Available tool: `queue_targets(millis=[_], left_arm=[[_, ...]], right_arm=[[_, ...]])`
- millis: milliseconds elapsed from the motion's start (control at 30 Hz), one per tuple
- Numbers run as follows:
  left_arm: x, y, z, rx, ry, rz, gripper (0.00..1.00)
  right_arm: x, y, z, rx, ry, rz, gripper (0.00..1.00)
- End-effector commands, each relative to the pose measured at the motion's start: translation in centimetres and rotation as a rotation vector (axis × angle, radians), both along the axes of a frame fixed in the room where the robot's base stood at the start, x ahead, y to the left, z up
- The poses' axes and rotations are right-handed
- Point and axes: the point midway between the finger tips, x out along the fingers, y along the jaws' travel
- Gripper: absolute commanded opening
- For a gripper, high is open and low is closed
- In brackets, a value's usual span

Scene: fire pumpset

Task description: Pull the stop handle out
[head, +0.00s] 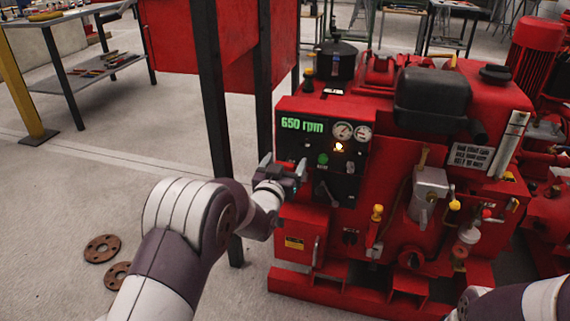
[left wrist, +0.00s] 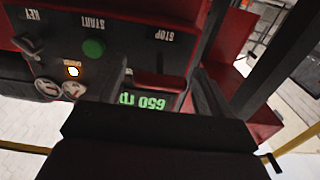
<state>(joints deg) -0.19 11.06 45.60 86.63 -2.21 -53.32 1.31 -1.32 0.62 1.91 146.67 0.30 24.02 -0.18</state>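The stop handle (head: 286,167) is a red bar at the left side of the dark control panel (head: 345,185) on the red pumpset. In the left wrist view, which shows the panel upside down, the red stop handle (left wrist: 158,80) lies below the STOP label (left wrist: 158,36). My left gripper (head: 283,170) is at the panel with its fingers apart, one on each side of the handle. In the left wrist view its fingers (left wrist: 160,84) stand close to the handle's two ends; I cannot tell whether they touch it. My right gripper does not show.
The panel has a green START button (left wrist: 93,48), a lit lamp (head: 339,147), gauges (head: 343,131), a key switch (head: 323,192) and a 650 rpm display (head: 302,124). A dark post (head: 211,90) stands left of the pumpset. Rusty flanges (head: 102,248) lie on the floor.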

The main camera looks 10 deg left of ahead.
Motion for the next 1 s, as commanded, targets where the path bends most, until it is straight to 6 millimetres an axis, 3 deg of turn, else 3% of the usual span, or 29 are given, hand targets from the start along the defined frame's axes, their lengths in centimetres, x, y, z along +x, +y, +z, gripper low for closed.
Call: queue_targets(millis=[233, 367, 733, 833, 1000], left_arm=[[-0.1, 0.0, 0.0, 0.000, 0.000, 0.000, 0.80], [-1.3, 0.1, 0.3, 0.000, 0.002, 0.000, 0.80], [-10.2, 0.4, 0.4, 0.000, 0.003, 0.001, 0.80], [-11.8, 0.4, 0.2, 0.000, 0.002, 0.000, 0.80], [-12.7, 0.4, 0.0, 0.000, 0.000, 0.000, 0.80]], right_arm=[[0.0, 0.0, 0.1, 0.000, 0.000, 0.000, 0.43], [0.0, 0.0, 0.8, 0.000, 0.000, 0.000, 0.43], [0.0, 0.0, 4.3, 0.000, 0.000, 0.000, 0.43], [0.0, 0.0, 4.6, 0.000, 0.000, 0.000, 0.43], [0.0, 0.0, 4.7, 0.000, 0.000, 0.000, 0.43]])
